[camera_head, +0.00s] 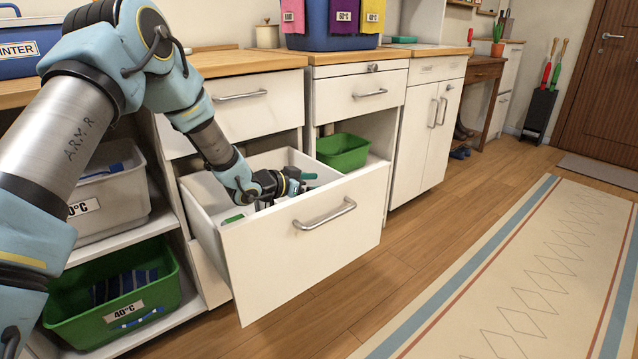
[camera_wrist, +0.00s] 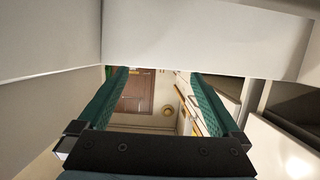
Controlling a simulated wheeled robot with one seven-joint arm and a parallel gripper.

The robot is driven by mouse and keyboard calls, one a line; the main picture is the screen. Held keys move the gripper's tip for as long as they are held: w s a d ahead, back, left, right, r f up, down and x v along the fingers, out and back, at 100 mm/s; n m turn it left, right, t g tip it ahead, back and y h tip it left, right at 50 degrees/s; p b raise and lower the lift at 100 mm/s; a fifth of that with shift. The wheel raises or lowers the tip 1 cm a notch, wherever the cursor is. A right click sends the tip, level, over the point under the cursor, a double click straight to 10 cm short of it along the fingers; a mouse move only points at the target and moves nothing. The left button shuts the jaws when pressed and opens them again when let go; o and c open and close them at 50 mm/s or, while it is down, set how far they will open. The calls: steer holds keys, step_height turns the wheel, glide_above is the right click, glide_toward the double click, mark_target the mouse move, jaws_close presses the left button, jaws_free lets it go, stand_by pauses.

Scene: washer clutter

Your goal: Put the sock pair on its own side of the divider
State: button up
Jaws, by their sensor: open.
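My gripper (camera_head: 306,181) is inside the opening of a pulled-out white drawer (camera_head: 290,235), near its right part. It also shows in the wrist view (camera_wrist: 158,88), where its two green-padded fingers stand apart with nothing between them. Pale drawer walls (camera_wrist: 190,35) surround the fingers there. A small green and white item (camera_head: 234,219) shows inside the drawer at its left front; I cannot tell what it is. I cannot make out the sock pair or a divider; the drawer front and my arm hide most of the drawer floor.
A green bin (camera_head: 343,150) stands on the shelf right of the drawer. At left are a pale bin (camera_head: 103,207) and a green 40°C bin (camera_head: 75,325) holding dark striped cloth (camera_head: 125,287). A wooden countertop (camera_head: 245,62) lies above.

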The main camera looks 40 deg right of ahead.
steer(key=p+v, duration=0.1)
steer(key=v, duration=0.9)
steer(key=shift+a+r, duration=0.15)
steer(key=shift+a, duration=0.2)
